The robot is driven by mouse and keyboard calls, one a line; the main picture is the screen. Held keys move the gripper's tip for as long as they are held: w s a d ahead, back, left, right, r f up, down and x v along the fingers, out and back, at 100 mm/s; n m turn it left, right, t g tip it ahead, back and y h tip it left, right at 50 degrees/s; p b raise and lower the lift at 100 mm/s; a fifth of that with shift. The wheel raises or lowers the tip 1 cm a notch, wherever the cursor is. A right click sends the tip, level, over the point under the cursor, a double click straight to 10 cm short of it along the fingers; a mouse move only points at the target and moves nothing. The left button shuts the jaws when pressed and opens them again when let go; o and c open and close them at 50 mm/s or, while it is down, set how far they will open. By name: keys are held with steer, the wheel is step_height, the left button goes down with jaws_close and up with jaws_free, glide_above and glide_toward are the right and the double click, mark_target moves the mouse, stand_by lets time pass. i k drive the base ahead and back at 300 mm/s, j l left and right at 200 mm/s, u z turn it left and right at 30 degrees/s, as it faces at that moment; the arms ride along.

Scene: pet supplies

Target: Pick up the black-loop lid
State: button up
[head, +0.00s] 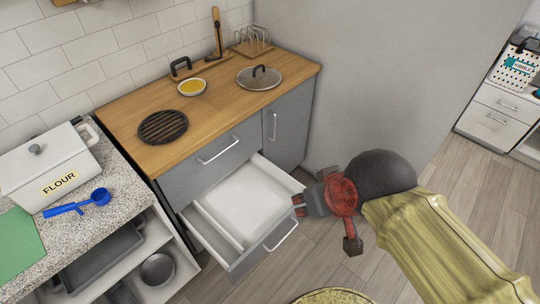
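The black-loop lid (260,79) is a round, glassy grey lid with a dark loop handle on top. It lies flat on the right part of the wooden counter (215,112), loop upward. My gripper (297,205) is in front of and below the counter, at the right side of the open drawer, well apart from the lid. Its fingers are small and dark here, and I cannot tell whether they are open or shut. No object shows in it.
The open white drawer (245,205) juts out below the counter. A black round trivet (163,127), a bowl with yellow contents (192,88), a rack (252,42) and another black loop handle (181,66) are on the counter. A grey wall stands right of it.

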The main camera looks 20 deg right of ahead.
mark_target(261, 76)
steer(key=i+l+u, duration=0.1)
steer(key=u, duration=0.8)
steer(key=i+l+u, duration=0.1)
steer(key=l+u, duration=0.25)
steer(key=l, duration=0.15)
steer(key=l+u, duration=0.35)
steer(key=l, duration=0.2)
steer(key=l+u, duration=0.35)
steer(key=l, duration=1.1)
